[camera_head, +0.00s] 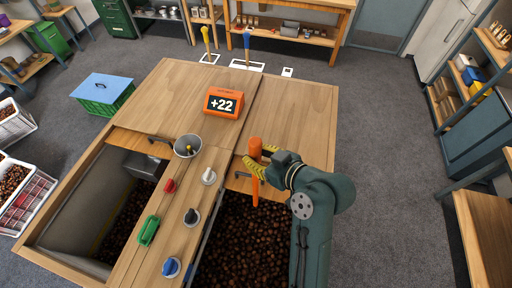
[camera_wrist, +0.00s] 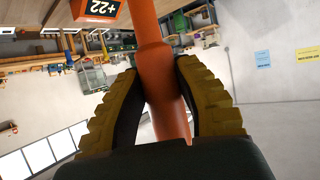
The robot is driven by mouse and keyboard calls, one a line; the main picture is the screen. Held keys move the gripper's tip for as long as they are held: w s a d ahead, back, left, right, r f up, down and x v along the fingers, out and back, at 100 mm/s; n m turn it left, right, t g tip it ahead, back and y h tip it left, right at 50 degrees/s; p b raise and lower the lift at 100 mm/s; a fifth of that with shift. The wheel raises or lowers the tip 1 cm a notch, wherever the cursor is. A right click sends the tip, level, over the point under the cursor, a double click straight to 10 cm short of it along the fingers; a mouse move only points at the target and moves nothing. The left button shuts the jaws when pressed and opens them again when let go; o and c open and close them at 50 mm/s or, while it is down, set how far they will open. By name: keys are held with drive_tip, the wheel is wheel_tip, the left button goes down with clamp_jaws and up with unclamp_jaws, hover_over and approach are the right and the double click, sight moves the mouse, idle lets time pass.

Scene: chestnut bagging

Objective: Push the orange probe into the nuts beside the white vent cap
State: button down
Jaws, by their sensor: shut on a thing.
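My gripper (camera_head: 257,164) has yellow ridged fingers shut on the orange probe (camera_head: 255,191). The probe hangs upright, its thick head above the fingers and its thin shaft below. Its lower end is over the far edge of the nuts (camera_head: 243,238) in the right bin; I cannot tell whether it touches them. In the wrist view the probe (camera_wrist: 163,85) runs between both fingers. The white vent cap (camera_head: 208,176) stands on the wooden strip between the bins, left of my gripper.
The strip also bears a metal cup (camera_head: 187,146), a red knob (camera_head: 169,186), a black knob (camera_head: 191,217), a blue knob (camera_head: 171,267) and a green handle (camera_head: 149,230). An orange display (camera_head: 223,103) reading +22 stands on the wooden lid behind. The left bin (camera_head: 72,207) also holds nuts.

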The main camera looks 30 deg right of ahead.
drive_tip(key=b, duration=0.2)
hover_over(257, 203)
wheel_tip(257, 203, down, 9)
drive_tip(key=f+b, duration=0.7)
drive_tip(key=f, duration=0.2)
drive_tip(key=f+b, duration=0.7)
drive_tip(key=f, duration=0.2)
drive_tip(key=w+f+b, duration=0.1)
drive_tip(key=f+b, duration=0.7)
drive_tip(key=f, duration=0.1)
drive_tip(key=shift+f, duration=0.4)
drive_tip(key=shift+r, duration=0.15)
idle(1.8)
drive_tip(key=shift+r+p, duration=1.4)
drive_tip(key=shift+r, duration=0.55)
drive_tip(key=shift+s+a+p, duration=0.25)
drive_tip(key=shift+s+a, duration=0.05)
drive_tip(key=shift+s, duration=0.2)
drive_tip(key=shift+s+a+p, duration=0.2)
drive_tip(key=shift+s+a, duration=0.05)
drive_tip(key=shift+s, duration=0.2)
